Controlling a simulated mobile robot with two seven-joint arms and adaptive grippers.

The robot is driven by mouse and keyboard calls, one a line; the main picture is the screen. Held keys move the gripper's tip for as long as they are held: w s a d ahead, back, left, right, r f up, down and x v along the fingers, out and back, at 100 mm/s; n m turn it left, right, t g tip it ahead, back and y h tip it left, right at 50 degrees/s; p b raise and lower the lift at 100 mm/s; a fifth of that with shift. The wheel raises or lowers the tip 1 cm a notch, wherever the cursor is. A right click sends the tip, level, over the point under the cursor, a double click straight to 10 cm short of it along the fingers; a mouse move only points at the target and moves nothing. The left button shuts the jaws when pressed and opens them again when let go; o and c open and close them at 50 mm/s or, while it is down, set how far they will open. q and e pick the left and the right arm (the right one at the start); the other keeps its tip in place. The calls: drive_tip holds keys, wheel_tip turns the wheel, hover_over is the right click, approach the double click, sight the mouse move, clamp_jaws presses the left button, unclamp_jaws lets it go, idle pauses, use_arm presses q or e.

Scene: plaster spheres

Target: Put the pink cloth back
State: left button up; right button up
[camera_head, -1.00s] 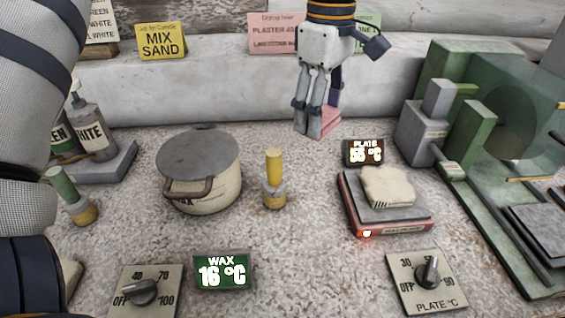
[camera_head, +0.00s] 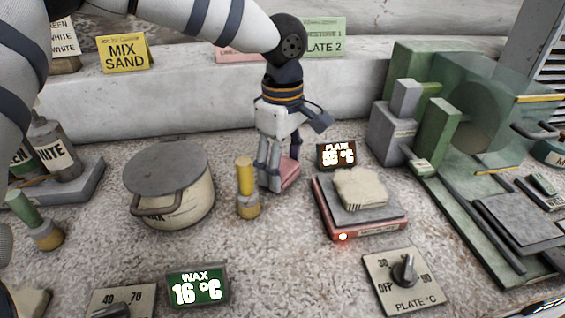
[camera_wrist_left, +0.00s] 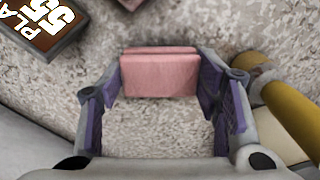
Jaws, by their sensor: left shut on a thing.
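The pink cloth (camera_head: 290,172) is a small folded block in my left gripper (camera_head: 275,184), partly hidden behind its fingers in the head view. In the left wrist view the cloth (camera_wrist_left: 158,74) lies between the purple finger pads, its folded layers showing. My left gripper is shut on it and points down, just right of the yellow-handled brush (camera_head: 246,188). I cannot tell whether the cloth touches the bench. My right gripper is not in view.
A lidded wax pot (camera_head: 175,192) stands left of the brush. A hot plate (camera_head: 362,226) with a beige folded cloth (camera_head: 360,187) on it stands right, its display (camera_head: 337,155) behind it. Green machinery (camera_head: 435,135) fills the right side. Dials and a wax display (camera_head: 197,287) are in front.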

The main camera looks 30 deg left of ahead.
sight(283, 167)
use_arm(q)
drive_tip(key=o, duration=1)
drive_tip(key=shift+f, duration=0.1)
drive_tip(key=shift+o, duration=0.2)
wheel_tip(283, 167, up, 12)
